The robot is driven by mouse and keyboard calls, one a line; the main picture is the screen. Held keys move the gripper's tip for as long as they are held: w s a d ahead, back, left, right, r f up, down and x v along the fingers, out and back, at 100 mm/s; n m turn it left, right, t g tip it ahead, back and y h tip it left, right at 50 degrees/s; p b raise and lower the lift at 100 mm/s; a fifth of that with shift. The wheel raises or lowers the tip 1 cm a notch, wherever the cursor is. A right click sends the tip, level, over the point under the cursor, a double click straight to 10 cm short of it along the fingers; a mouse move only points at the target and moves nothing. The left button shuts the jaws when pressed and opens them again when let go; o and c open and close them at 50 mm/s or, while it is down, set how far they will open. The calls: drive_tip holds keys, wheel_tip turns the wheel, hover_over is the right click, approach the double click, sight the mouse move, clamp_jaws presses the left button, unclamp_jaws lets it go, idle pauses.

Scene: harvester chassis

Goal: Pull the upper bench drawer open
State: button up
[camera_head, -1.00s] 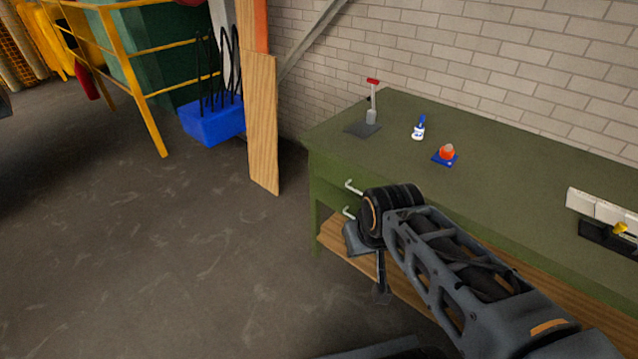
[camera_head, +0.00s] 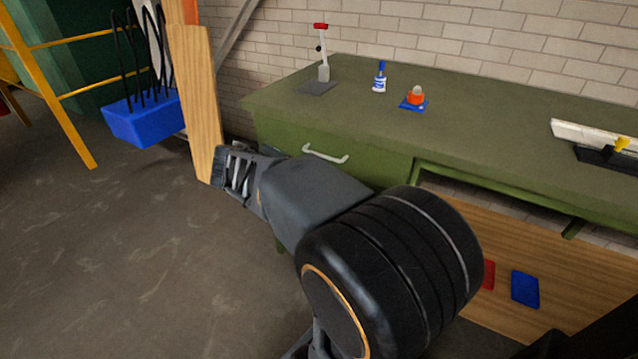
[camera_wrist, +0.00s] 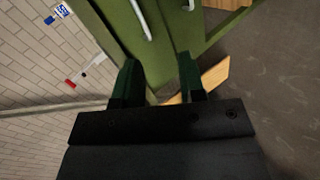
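The green bench (camera_head: 470,125) has an upper drawer (camera_head: 380,165) with a white bar handle (camera_head: 325,154). The drawer front looks flush with the bench. My gripper (camera_head: 232,170) is left of this handle in the head view, near the bench's left front corner. In the wrist view my gripper (camera_wrist: 157,82) has its two dark green fingers apart, with nothing between them. The upper handle (camera_wrist: 141,18) shows beyond the fingertips, apart from them. A second, lower handle (camera_wrist: 190,4) shows at the top edge. In the head view my arm hides the lower drawer.
On the bench top stand a red-handled press (camera_head: 322,60), a small bottle (camera_head: 380,78) and an orange item on a blue base (camera_head: 415,97). A wooden board (camera_head: 195,100) leans left of the bench near a blue bin (camera_head: 145,118). Floor in front is clear.

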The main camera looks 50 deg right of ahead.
sight(318, 155)
drive_tip(key=w+d+f+h+b, duration=0.1)
drive_tip(key=w+d+f+b, duration=0.2)
drive_tip(key=d, duration=0.4)
drive_tip(key=w+d+f+n+h+b, duration=0.1)
drive_tip(key=w+d+f+h+b, duration=0.1)
drive_tip(key=d, duration=0.4)
drive_tip(key=w+d+f+t+h+b, duration=0.1)
drive_tip(key=w+d+f+h+b, duration=0.1)
drive_tip(key=d+b, duration=0.4)
drive_tip(key=shift+w+d+f+n, duration=0.15)
drive_tip(key=shift+w+d+f, duration=0.3)
drive_tip(key=shift+f, duration=0.1)
drive_tip(key=shift+w+d+f+n, duration=0.15)
drive_tip(key=shift+w+d+f, duration=0.25)
drive_tip(key=shift+f, duration=0.15)
drive_tip(key=shift+c, duration=0.5)
drive_tip(key=shift+a, duration=0.1)
clamp_jaws()
